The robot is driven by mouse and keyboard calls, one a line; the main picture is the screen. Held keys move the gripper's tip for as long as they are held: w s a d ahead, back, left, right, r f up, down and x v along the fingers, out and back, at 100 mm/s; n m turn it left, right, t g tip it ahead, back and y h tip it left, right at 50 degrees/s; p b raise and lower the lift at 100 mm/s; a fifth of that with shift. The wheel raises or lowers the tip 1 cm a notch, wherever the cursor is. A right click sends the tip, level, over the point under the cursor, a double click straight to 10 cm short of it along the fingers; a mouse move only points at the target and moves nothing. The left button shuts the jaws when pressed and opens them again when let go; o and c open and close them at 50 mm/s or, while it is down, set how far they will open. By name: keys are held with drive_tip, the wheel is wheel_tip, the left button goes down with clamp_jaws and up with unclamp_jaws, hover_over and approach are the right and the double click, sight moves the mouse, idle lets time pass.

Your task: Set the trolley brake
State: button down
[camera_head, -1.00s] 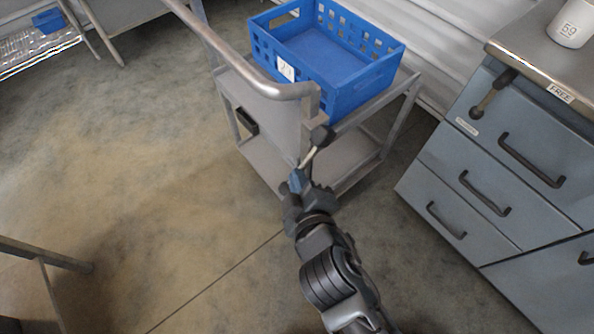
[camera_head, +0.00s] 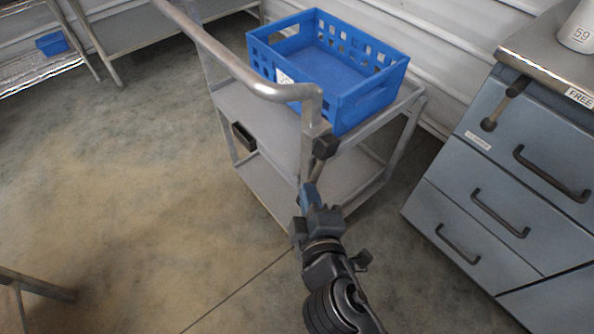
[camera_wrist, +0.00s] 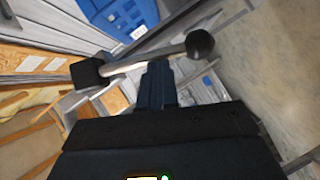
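The grey trolley (camera_head: 262,182) stands in the head view with a blue crate (camera_head: 362,107) on its top. A black block (camera_head: 325,146) sits by the corner post under the handle. In the wrist view a metal lever (camera_wrist: 135,64) runs from the black block (camera_wrist: 88,72) to a black ball knob (camera_wrist: 200,45). My gripper (camera_wrist: 157,68) looks shut, with its fingertips at the lever's near side around mid-length; I cannot tell if they touch. In the head view my gripper (camera_head: 307,190) is just below the block and hides most of the lever.
A blue-grey drawer cabinet (camera_head: 470,160) stands at the right, with a similar lever (camera_head: 505,103) on its front and a white cup (camera_head: 580,28) on top. The trolley's push handle (camera_head: 235,65) reaches out above my gripper. Floor at the left is open.

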drive_tip(key=shift+d, duration=0.1)
drive_tip(key=v, duration=0.7)
drive_tip(key=shift+s, duration=0.4)
idle(0.5)
